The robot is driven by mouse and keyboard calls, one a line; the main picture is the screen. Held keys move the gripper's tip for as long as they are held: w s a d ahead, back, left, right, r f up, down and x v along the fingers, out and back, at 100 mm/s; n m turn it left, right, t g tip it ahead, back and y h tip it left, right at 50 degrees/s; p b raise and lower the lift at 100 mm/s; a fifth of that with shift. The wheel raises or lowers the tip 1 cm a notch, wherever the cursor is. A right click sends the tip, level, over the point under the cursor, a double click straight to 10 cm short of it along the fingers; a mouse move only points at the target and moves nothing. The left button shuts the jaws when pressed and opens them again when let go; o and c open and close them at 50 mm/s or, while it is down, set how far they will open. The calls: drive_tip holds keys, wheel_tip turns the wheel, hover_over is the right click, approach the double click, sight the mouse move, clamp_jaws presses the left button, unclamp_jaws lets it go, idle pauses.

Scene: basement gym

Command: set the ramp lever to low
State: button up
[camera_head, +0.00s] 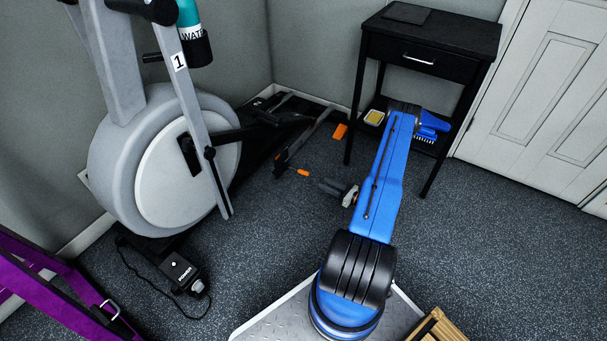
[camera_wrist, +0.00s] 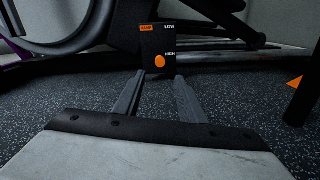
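The ramp lever shows as an orange round knob (camera_wrist: 160,61) in the wrist view, beside the HIGH mark on a dark plate (camera_wrist: 147,46). The plate carries an orange label on top and LOW above HIGH. In the head view the lever's orange end (camera_head: 303,172) sticks out from the low side of the grey elliptical machine (camera_head: 165,165). My gripper (camera_wrist: 160,76) is open and empty, its two grey fingers apart and pointing at the knob. In the head view my gripper (camera_head: 326,185) is low over the floor, a little right of the lever.
A black side table (camera_head: 437,40) stands behind my arm, holding a blue brush (camera_head: 430,127) and a yellow sponge (camera_head: 375,117) on its lower shelf. An orange piece (camera_head: 340,131) lies near its leg. A purple frame (camera_head: 50,285) is at lower left. Floor around the lever is clear.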

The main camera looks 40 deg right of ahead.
sight(301, 172)
drive_tip(key=x, duration=1.4)
drive_tip(key=shift+w, duration=0.2)
clamp_jaws()
